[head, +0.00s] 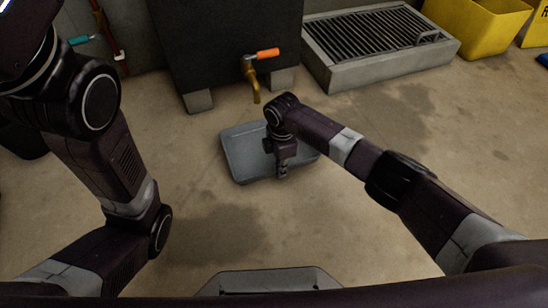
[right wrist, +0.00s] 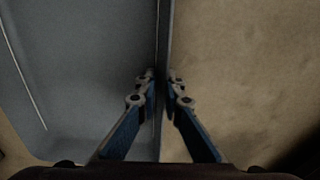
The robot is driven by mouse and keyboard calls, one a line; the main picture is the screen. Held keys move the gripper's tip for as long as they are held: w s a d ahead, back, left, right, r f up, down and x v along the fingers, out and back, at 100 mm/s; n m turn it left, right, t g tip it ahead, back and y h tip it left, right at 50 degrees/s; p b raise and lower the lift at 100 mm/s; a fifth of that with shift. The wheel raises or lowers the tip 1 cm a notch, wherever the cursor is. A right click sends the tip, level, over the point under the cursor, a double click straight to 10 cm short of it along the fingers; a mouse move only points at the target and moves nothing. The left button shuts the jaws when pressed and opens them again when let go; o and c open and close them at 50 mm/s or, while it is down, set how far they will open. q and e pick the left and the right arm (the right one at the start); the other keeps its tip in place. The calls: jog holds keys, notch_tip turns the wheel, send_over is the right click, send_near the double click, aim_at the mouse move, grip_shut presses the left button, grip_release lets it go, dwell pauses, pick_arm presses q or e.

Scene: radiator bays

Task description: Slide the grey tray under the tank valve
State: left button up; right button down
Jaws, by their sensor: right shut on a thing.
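The grey tray (head: 238,158) lies on the floor in front of the dark tank (head: 225,40). The tank valve (head: 255,84) is a brass tap with an orange handle (head: 268,53); its spout points down just beyond the tray's far edge in the head view. I cannot tell whether the tray reaches beneath it. My right gripper (head: 282,173) is at the tray's near side, shut on its rim. In the right wrist view its fingers (right wrist: 160,82) are on both sides of the tray wall (right wrist: 163,30). My left gripper is out of view.
A floor drain box with a dark grate (head: 375,38) stands right of the tank. Yellow containers (head: 478,25) are at the top right. Pipes with a teal handle (head: 80,40) are at the left. Concrete blocks (head: 199,101) support the tank. Floor around the tray is clear, with damp stains.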

aim_at(273, 159)
jog(key=shift+w+a+f+b, duration=0.1)
jog(key=shift+w+a+b, duration=0.1)
jog(key=shift+w+b, duration=0.5)
jog(key=shift+w+a+f+b, duration=0.1)
jog(key=shift+w+a+b, duration=0.15)
jog(key=shift+w+b, duration=0.45)
jog(key=shift+w+a+b, duration=0.2)
jog(key=shift+w+b, duration=0.3)
jog(key=shift+b, duration=0.4)
jog(key=shift+w+a+r, duration=0.1)
jog(key=shift+w+r, duration=0.15)
jog(key=shift+w, duration=0.1)
jog(key=shift+w+a, duration=0.2)
jog(key=shift+w, duration=0.55)
jog(key=shift+f, duration=0.1)
jog(key=c, duration=1)
grip_release()
jog(key=shift+o, duration=0.2)
notch_tip(273, 159, up, 9)
jog(key=p, duration=0.8)
jog(key=shift+p, duration=0.4)
